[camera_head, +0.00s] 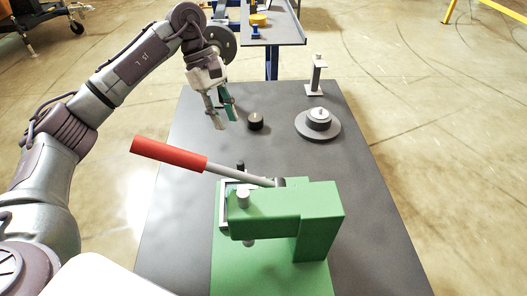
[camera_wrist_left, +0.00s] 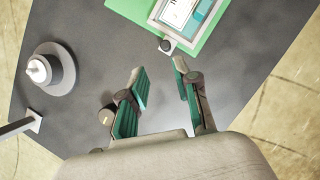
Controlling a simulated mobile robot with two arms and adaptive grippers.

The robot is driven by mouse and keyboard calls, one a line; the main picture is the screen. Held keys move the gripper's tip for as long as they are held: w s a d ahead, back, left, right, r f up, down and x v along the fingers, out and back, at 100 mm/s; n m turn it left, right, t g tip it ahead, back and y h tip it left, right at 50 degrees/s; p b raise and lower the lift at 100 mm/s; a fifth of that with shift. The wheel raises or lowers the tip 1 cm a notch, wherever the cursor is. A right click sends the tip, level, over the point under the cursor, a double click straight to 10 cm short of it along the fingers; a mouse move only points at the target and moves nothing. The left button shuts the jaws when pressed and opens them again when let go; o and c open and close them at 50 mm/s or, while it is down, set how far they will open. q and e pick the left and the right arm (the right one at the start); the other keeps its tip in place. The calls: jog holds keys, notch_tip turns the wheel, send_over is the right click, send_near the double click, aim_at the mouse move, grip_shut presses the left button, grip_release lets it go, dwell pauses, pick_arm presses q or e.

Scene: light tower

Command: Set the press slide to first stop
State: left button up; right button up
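A green press (camera_head: 285,212) stands on the dark table, its green base reaching the near edge. Its lever has a red handle (camera_head: 168,154) pointing left and slightly up. The press's green base also shows at the top of the left wrist view (camera_wrist_left: 132,9). My left gripper (camera_head: 226,122) is open and empty, above the table beyond the red handle. Its two green-padded fingers are spread in the left wrist view (camera_wrist_left: 160,66). My right gripper is not in view.
A small black cylinder (camera_head: 255,121) stands just right of my left gripper. A grey round disc with a raised hub (camera_head: 318,124) and an upright grey post (camera_head: 315,75) stand farther right on the table (camera_head: 370,200). Another table (camera_head: 275,30) is behind.

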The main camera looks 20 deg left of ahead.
aim_at(240, 163)
pick_arm(q)
jog(key=x, duration=0.4)
jog(key=p+x, duration=0.1)
jog(key=x, duration=0.3)
jog(key=s+p+x, duration=0.1)
jog(key=x, duration=0.3)
jog(key=shift+a, duration=0.25)
jog(key=shift+d+f, duration=0.25)
jog(key=shift+f, duration=0.45)
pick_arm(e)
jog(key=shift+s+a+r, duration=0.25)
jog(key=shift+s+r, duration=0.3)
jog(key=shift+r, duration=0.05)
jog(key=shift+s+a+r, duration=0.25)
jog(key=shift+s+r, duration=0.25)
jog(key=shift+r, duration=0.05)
pick_arm(q)
jog(key=shift+c, duration=0.3)
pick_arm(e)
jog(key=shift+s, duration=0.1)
pick_arm(q)
grip_shut()
